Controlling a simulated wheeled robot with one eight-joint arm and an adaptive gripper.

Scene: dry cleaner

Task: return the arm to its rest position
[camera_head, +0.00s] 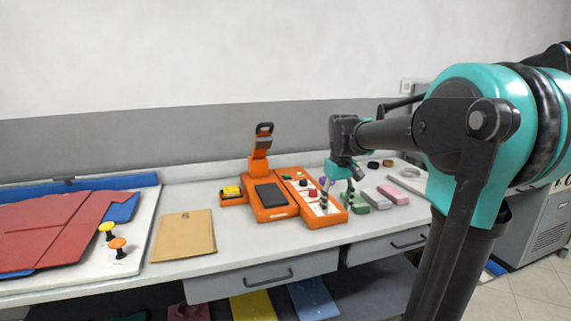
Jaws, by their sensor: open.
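My arm (455,130) reaches from the right side of the view over the right part of the counter. My gripper (341,190) hangs at its end, pointing down beside the right part of the orange device. It is small in the view, and its fingers look apart with nothing between them. I cannot tell whether it touches the device. The arm's own links hide part of the counter at the right.
The grey counter (185,272) holds an orange press (268,205), a brown folder (183,235), a red folded garment (55,232) on a board, orange and yellow knobbed stamps (117,244), and several small blocks (393,194). Drawers (262,277) are below; a grey machine (535,225) stands at right.

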